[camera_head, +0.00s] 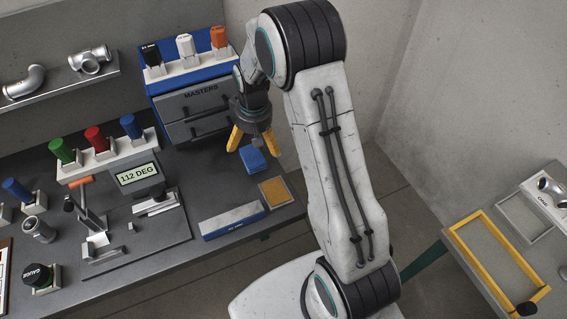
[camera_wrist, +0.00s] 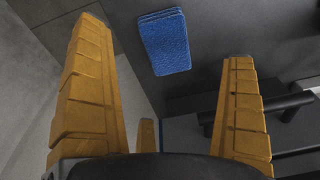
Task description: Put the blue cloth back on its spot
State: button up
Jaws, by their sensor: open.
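The blue cloth (camera_head: 253,159) lies folded on the dark bench top, near the bench's right end and in front of the drawer unit. It also shows in the wrist view (camera_wrist: 165,42), at the top, beyond and between my fingers. My gripper (camera_head: 250,141) is open and empty, with its yellow fingers above and just behind the cloth. In the wrist view my gripper (camera_wrist: 168,75) shows its two fingers wide apart, touching nothing. An orange-brown pad with a light rim (camera_head: 273,190) lies bare at the bench's right edge, in front of the cloth.
A blue-grey tray (camera_head: 232,220) sits left of the pad. The blue drawer unit marked MASTERS (camera_head: 200,98) stands behind, with drawers shut. A gauge fixture with a "112 DEG" display (camera_head: 137,175) is to the left. A yellow frame (camera_head: 497,262) is on another table at right.

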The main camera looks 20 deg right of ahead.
jog(key=s+r, duration=0.5)
jog(key=r, duration=0.3)
jog(key=s+r+t, duration=0.1)
jog(key=s+r, duration=0.3)
jog(key=s, duration=0.6)
jog(key=s+r+t, duration=0.1)
jog(key=s+r, duration=0.4)
jog(key=s, duration=0.6)
jog(key=shift+s, duration=0.3)
jog(key=shift+r, duration=0.1)
jog(key=shift+c, duration=0.3)
